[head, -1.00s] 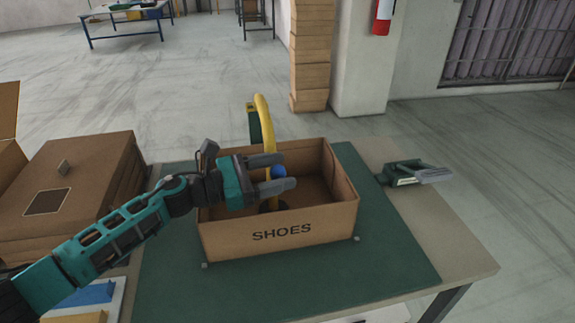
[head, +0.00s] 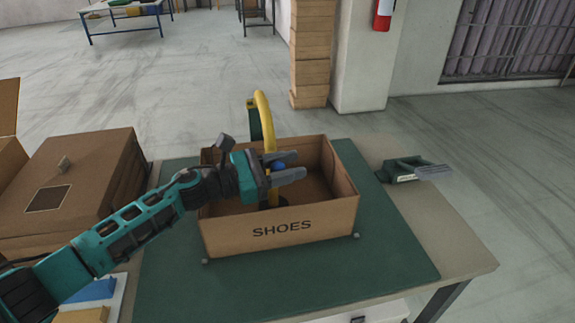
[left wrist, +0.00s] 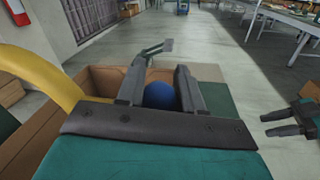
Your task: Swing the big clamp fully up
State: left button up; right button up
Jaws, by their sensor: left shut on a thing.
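The big clamp (head: 265,115) is a curved yellow bar with a green part behind its upper end. It rises at the far side of the open cardboard box marked SHOES (head: 284,229), and its lower part reaches down inside the box. A blue ball knob (head: 280,166) shows beside it. My left gripper (head: 289,166) is shut on this knob, above the box; the left wrist view shows the knob (left wrist: 159,95) between the two fingers. The gripper partly hides the bar. My right gripper (left wrist: 283,122) shows at the right of the left wrist view, open, fingers apart.
The box sits on a green mat (head: 390,258) on the table. A green and grey hand tool (head: 411,170) lies at the right table edge. A closed carton (head: 85,180) stands at the left. The mat right of the box is clear.

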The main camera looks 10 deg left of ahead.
pick_arm(q)
grip_shut()
jog(key=shift+w+r, duration=0.15)
jog(key=shift+r, duration=0.4)
jog(key=w+a+r+p, duration=0.1)
jog(key=w+r, duration=0.3)
jog(key=r, duration=0.5)
jog(key=w+a+r+p, duration=0.1)
jog(key=w+r, duration=0.3)
jog(key=r, duration=0.6)
jog(key=shift+a+p, duration=0.4)
jog(key=shift+a, duration=0.1)
